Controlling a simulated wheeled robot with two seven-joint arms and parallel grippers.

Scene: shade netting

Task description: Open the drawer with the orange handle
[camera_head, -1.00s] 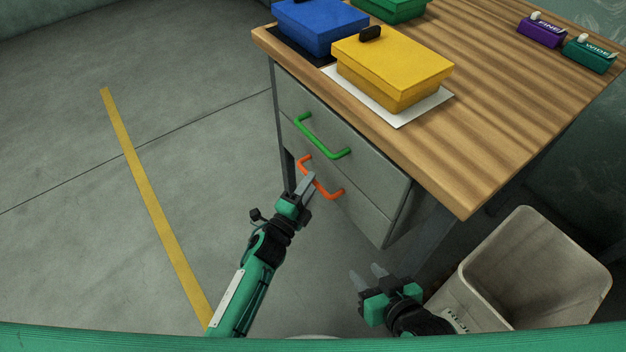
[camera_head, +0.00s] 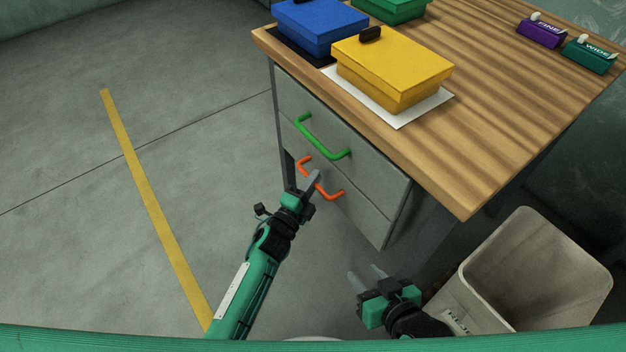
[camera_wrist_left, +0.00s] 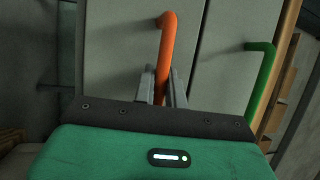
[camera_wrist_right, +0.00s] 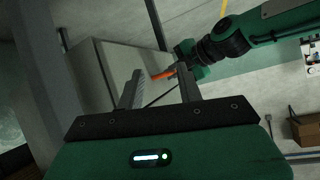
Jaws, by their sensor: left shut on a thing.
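The orange handle (camera_head: 331,194) is on the lower drawer (camera_head: 355,205) of the grey cabinet under the wooden desk. My left gripper (camera_head: 312,182) is shut on the middle of this handle. In the left wrist view the orange handle (camera_wrist_left: 165,60) runs down between the two fingers. The lower drawer front looks flush with the upper one. My right gripper (camera_head: 366,275) is open and empty, low in front of the cabinet. In the right wrist view its fingers (camera_wrist_right: 160,88) stand apart, and a bit of the orange handle (camera_wrist_right: 163,75) shows beyond them.
The upper drawer has a green handle (camera_head: 322,138). A beige bin (camera_head: 480,290) stands right of my right gripper. A yellow box (camera_head: 392,70), a blue box (camera_head: 318,25) and smaller boxes sit on the desk (camera_head: 480,130). The floor to the left is clear.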

